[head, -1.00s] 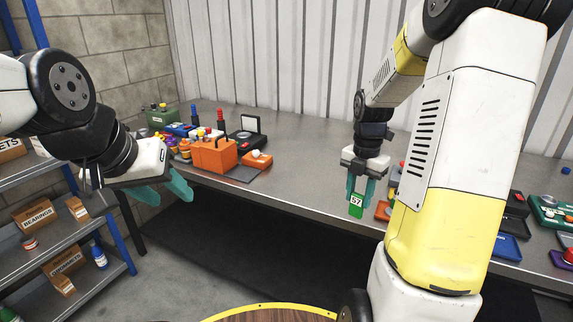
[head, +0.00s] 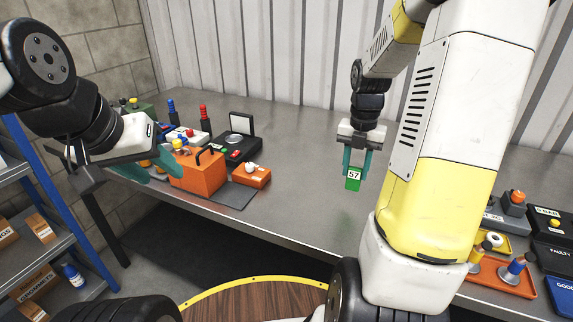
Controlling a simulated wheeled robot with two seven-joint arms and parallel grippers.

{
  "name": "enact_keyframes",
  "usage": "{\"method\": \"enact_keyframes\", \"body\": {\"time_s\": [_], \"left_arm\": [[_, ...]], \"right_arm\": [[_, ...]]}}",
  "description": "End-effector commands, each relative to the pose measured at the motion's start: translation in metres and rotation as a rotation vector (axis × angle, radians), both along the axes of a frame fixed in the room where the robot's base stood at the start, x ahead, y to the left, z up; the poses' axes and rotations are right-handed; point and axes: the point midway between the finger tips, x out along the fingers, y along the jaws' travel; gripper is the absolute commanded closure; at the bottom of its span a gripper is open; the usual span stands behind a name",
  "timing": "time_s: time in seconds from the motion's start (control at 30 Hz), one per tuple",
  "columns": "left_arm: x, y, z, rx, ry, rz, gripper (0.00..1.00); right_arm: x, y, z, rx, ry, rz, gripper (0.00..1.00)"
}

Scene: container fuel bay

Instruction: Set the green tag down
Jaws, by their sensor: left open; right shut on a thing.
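The green tag (head: 353,179) bears a white label reading 57. My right gripper (head: 356,165) is shut on it and holds it upright, with the tag hanging below the fingertips. In the head view it appears over the grey metal bench (head: 300,170); I cannot tell how high above the top it is. My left gripper (head: 150,172) is open at the left, near the bench's left front edge, with nothing seen between its fingers.
An orange box with a handle (head: 197,174), a small orange box (head: 251,176) and a black device with a raised lid (head: 238,138) stand at the bench's left. An orange tray (head: 500,279) and several dark boxes lie at the right. The middle of the bench is clear.

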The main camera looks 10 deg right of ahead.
Motion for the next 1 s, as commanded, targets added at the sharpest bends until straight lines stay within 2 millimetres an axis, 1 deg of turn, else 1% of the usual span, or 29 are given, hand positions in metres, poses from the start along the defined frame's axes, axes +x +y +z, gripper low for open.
{"method": "enact_keyframes", "body": {"time_s": [0.07, 0.17, 0.5, 0.6, 0.7, 0.87, 0.97, 1.0], "left_arm": [[0.000, 0.000, 0.000, 0.000, 0.000, 0.000, 0.53], [0.000, 0.000, 0.000, 0.000, -0.001, 0.000, 0.53], [0.000, 0.000, 0.000, 0.000, 0.000, 0.000, 0.53], [0.000, 0.000, 0.000, 0.000, 0.000, 0.000, 0.53], [0.000, 0.000, 0.000, 0.000, 0.000, 0.000, 0.53], [0.000, 0.000, 0.000, 0.000, 0.000, 0.000, 0.53], [0.000, 0.000, 0.000, 0.000, 0.000, 0.000, 0.53], [0.000, 0.000, 0.000, 0.000, 0.000, 0.000, 0.53]], "right_arm": [[0.003, 0.004, 0.000, 0.000, 0.000, 0.002, 1.00], [0.013, 0.018, -0.002, 0.001, 0.001, 0.005, 1.00], [0.067, 0.092, -0.011, 0.000, 0.000, 0.006, 1.00], [0.080, 0.109, -0.013, 0.000, 0.000, 0.005, 1.00], [0.090, 0.121, -0.015, 0.001, 0.001, 0.002, 1.00], [0.095, 0.129, -0.016, 0.000, 0.000, 0.000, 1.00], [0.095, 0.129, -0.025, 0.000, 0.001, 0.000, 1.00], [0.095, 0.129, -0.031, 0.000, 0.004, 0.000, 1.00]]}}
